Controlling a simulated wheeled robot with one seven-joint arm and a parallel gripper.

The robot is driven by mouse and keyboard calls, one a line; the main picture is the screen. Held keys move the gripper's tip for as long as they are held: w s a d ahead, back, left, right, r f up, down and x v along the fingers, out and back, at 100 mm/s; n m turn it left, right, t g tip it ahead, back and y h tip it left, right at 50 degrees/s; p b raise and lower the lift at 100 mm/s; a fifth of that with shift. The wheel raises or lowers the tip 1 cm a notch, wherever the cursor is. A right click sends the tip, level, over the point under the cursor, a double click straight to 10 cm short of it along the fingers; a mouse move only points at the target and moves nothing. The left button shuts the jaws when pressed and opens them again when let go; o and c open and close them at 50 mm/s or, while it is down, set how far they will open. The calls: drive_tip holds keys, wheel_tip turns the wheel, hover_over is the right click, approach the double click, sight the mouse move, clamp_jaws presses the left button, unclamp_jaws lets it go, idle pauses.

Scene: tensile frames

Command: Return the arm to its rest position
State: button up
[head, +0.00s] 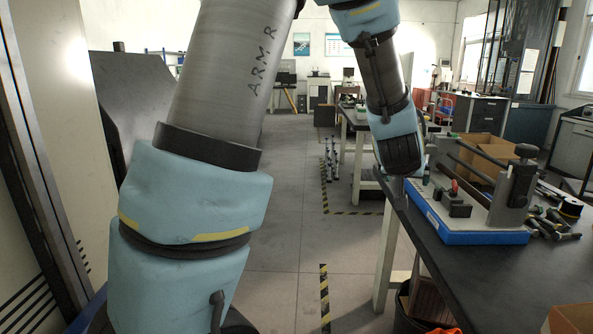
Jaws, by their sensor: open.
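My arm fills the left and middle of the head view, with a grey upper link marked "ARM R" and light blue joint covers. It rises out of the top of the picture, and its forearm comes back down to a blue wrist with a dark ribbed cap. The wrist is at the left edge of the black workbench (447,262), close to the left end of a blue-based fixture (470,236). I cannot tell whether it touches the fixture. My gripper's fingers do not show; the wrist may hide them.
A cardboard box (484,152) and loose dark tools (553,224) are on the bench by the fixture. A dark bin (403,308) stands under the bench edge. A dark slanted panel (135,105) is at left. The grey floor aisle (290,230) is open.

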drive_tip(key=s+a+f+n+g+y+p, duration=0.1)
drive_tip(key=s+a+f+g+y, duration=0.1)
drive_tip(key=a, duration=0.8)
drive_tip(key=s+a+f+n+g+y, duration=0.1)
drive_tip(key=s+a+f+g, duration=0.1)
drive_tip(key=a, duration=0.7)
drive_tip(key=s+a+f+n+g+y, duration=0.1)
drive_tip(key=s+a+g, duration=0.3)
drive_tip(key=s+a, duration=0.5)
drive_tip(key=a+f+y, duration=0.1)
drive_tip(key=a, duration=0.4)
drive_tip(key=shift+s+f+n+p, duration=0.15)
drive_tip(key=shift+s+n+p, duration=0.25)
drive_tip(key=shift+o, duration=0.2)
